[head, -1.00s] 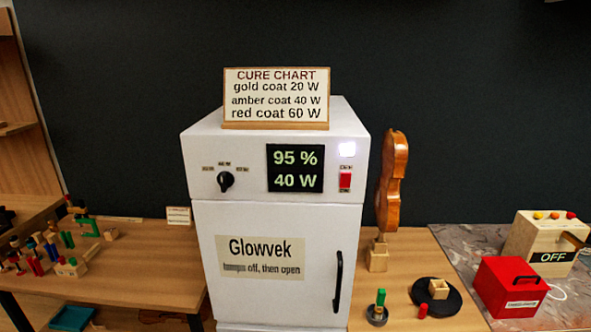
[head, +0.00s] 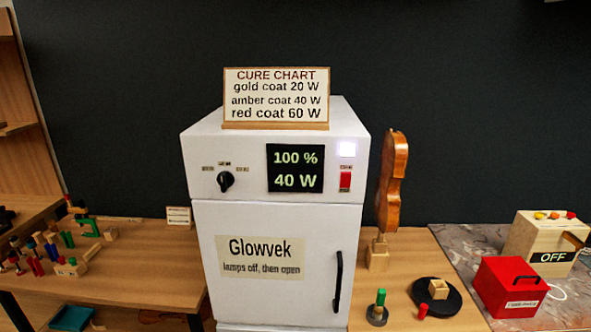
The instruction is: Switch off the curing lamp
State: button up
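The curing lamp cabinet (head: 210,285) is a white box labelled Glowvek, with "lamps off, then open" on its door. Its display (head: 295,168) reads 100 % and 40 W. A red rocker switch (head: 345,180) sits right of the display, and a white indicator light (head: 347,149) above it glows. A black knob (head: 226,181) is at the left of the panel. The door, with a black handle (head: 338,282), is closed. My gripper is not in view.
A cure chart (head: 276,94) stands on the cabinet. A violin body (head: 391,185) stands upright at its right. A black disc (head: 447,303), a red box (head: 511,287) and a wooden box marked OFF (head: 545,240) are farther right. Small coloured pieces crowd the left table (head: 150,265).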

aim_at(345, 176)
jog(key=l+u, duration=0.65)
jog(key=l, duration=0.25)
jog(key=l+u, duration=0.35)
jog(key=k+l, duration=0.05)
jog(key=l, duration=0.05)
